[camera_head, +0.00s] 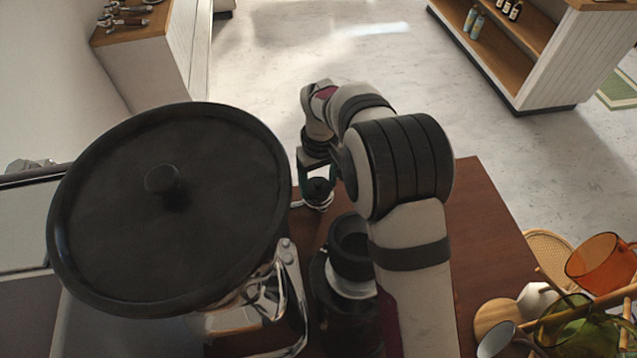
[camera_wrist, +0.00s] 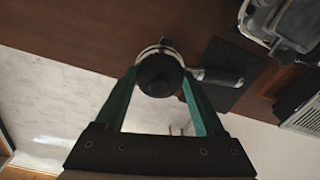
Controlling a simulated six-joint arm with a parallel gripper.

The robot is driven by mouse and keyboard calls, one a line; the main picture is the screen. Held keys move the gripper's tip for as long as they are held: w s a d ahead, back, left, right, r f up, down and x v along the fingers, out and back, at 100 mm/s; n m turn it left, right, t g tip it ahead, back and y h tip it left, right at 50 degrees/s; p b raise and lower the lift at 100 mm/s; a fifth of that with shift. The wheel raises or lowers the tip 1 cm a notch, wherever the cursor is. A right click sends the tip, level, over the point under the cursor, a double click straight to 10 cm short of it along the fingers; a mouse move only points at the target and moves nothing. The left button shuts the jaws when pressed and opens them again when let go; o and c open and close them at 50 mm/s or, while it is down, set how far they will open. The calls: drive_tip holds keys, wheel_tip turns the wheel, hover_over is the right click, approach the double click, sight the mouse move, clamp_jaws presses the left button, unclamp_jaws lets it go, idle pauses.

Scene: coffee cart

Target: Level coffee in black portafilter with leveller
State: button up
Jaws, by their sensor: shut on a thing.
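In the wrist view, my gripper (camera_wrist: 160,78) has its two teal fingers shut on the sides of a round black-topped leveller (camera_wrist: 158,72). The coffee inside is hidden. In the head view, the leveller (camera_head: 318,186) shows small and dark between the fingers of my gripper (camera_head: 317,180), with silver metal beneath it near the counter's far edge.
A large round black lid (camera_head: 110,220) fills the left. A black-topped machine (camera_head: 350,248) stands close to my arm. The wooden counter (camera_head: 490,240) is clear right of my arm. Orange (camera_head: 600,262) and green (camera_head: 575,325) cups crowd the lower right corner.

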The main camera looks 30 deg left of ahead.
drive_tip(key=shift+r, duration=3.55)
drive_tip(key=d+r+m, duration=0.4)
drive_tip(key=d, duration=0.7)
drive_tip(key=w+d+r+m, duration=0.1)
drive_tip(key=d+r+m, duration=0.3)
drive_tip(key=d, duration=0.8)
drive_tip(key=d+r+m, duration=0.4)
drive_tip(key=d+r, duration=0.2)
drive_tip(key=d, duration=0.5)
drive_tip(key=shift+w+d, duration=0.25)
drive_tip(key=shift+d, duration=0.05)
